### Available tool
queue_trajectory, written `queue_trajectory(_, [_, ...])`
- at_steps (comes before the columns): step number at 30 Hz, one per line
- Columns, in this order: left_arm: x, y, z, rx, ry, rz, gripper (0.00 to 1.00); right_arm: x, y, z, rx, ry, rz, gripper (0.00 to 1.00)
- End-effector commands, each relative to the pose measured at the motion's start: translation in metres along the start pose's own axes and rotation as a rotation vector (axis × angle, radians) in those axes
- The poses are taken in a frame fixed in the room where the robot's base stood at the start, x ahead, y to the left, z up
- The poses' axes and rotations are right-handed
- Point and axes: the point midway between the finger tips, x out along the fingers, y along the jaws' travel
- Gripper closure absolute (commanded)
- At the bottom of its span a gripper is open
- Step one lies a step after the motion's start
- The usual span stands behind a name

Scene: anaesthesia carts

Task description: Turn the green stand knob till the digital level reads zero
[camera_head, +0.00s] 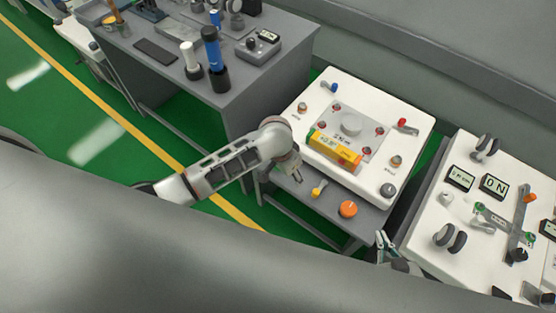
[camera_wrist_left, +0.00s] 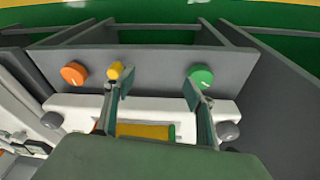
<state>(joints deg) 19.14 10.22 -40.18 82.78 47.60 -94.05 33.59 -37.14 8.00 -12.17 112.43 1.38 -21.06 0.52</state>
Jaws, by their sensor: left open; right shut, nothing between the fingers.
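The left gripper (camera_wrist_left: 156,84) is open and empty, its two fingers spread in the left wrist view. The green knob (camera_wrist_left: 201,77) sits on the grey front face of the stand, just beyond the tip of the right-hand finger; I cannot tell if they touch. In the head view my left gripper (camera_head: 295,175) is at the stand's front left, and the green knob is hidden there. The yellow digital level (camera_head: 335,148) lies on the white stand top (camera_head: 362,100); its reading is too small to read. My right gripper (camera_head: 384,246) is shut and empty near the stand's front right.
A yellow knob (camera_head: 319,188) and an orange knob (camera_head: 348,208) share the stand's front. Red and blue fittings stand on its top. A grey table (camera_head: 245,90) with bottles is behind left. A white panel (camera_head: 428,225) with dials and displays stands right.

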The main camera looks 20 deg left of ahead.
Motion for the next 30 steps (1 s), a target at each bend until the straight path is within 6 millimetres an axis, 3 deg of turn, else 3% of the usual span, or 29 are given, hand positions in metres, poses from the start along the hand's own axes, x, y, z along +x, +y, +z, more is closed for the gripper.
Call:
queue_trajectory(6, [0.006,-0.052,-0.023,-0.151,-0.14,-0.02,0.45,0.0,0.0,0.0,0.0,0.0,0.0,1.0])
queue_trajectory(12, [-0.001,-0.086,-0.03,-0.257,-0.202,-0.045,0.45,0.0,0.0,0.0,0.0,0.0,0.0,1.0])
queue_trajectory(17, [0.005,-0.092,-0.029,-0.281,-0.212,-0.048,0.45,0.002,-0.001,0.004,0.0,-0.002,-0.001,1.0])
queue_trajectory(30, [0.067,-0.092,-0.015,-0.278,-0.214,-0.047,0.45,0.017,-0.009,0.045,0.001,-0.034,-0.008,1.0])
